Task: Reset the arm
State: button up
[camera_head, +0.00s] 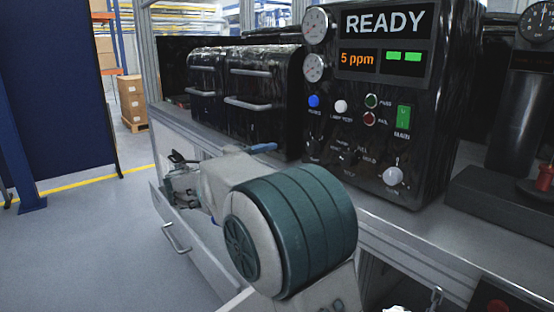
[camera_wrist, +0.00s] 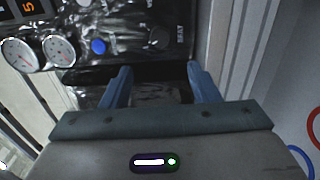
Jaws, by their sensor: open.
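My arm reaches out from the lower middle of the head view, over the front edge of the bench. My gripper (camera_wrist: 157,85) shows in the wrist view with its two blue fingers apart and nothing between them. In the head view only a blue finger (camera_head: 262,148) shows clearly, close to the front of the black cases; the rest of the gripper is hidden by the arm. In the wrist view the black control panel lies beyond the fingers. I cannot tell whether any finger touches it.
A black control unit (camera_head: 388,110) reads READY and 5 ppm, with gauges, buttons and knobs. Black cases with handles (camera_head: 262,88) stand left of it on the bench. A black stand (camera_head: 515,120) is at right. A drawer handle (camera_head: 176,239) sticks out below. Floor at left is clear.

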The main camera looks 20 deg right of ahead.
dwell(0.3)
jog(key=s+d+f+m+g+y+p, duration=0.1)
jog(key=s+d+f+g+y+p, duration=0.1)
jog(key=s+y+p, duration=0.35)
jog(key=s+d+f+g+y+p, duration=0.2)
jog(key=s, duration=0.7)
jog(key=s+a+f+m+y+p, duration=0.2)
jog(key=s+a+y+p, duration=0.5)
jog(key=s, duration=0.8)
jog(key=a+m+y, duration=0.1)
jog(key=a+y, duration=0.1)
jog(key=shift+a+t, duration=0.3)
jog(key=shift+a, duration=0.1)
jog(key=shift+y, duration=0.25)
jog(key=c, duration=0.4)
jog(key=shift+d, duration=0.1)
